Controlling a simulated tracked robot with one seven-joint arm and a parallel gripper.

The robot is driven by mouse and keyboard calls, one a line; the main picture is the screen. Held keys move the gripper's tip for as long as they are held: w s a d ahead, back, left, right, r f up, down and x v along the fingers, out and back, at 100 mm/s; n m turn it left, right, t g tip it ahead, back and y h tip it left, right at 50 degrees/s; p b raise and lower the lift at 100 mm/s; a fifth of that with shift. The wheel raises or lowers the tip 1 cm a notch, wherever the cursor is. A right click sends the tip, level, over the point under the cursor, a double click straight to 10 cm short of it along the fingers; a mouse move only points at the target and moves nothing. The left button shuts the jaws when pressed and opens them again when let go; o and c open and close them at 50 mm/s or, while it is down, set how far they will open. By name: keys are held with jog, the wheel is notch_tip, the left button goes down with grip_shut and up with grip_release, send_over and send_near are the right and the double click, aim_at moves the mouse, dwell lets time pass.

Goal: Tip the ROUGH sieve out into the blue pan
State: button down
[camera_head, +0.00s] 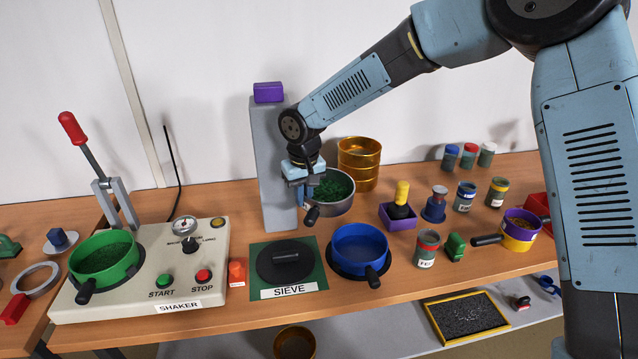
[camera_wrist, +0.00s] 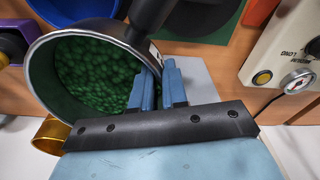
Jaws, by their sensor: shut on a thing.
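The sieve holds green granules, which also show in the wrist view (camera_wrist: 92,75). A small part of a label shows on its rim, but I cannot read it. The sieve appears above the table behind the blue pan, and I cannot tell its exact tilt. The blue pan (camera_head: 360,243) sits in a black ring on the table, its black handle toward the front. It appears empty. Its blue side shows at the top of the wrist view (camera_wrist: 98,8).
A grey column (camera_head: 272,165) with a purple block on top stands left of my gripper. Gold sieves (camera_head: 358,153) are stacked behind. A black lid (camera_head: 285,260) lies on the green SIEVE mat. The shaker (camera_head: 150,285) with a green pan is left; jars (camera_head: 427,248) stand right.

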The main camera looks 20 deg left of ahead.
jog(key=shift+w, duration=0.25)
jog(key=shift+w+d, duration=0.15)
jog(key=shift+w, duration=0.1)
jog(key=shift+d, duration=0.1)
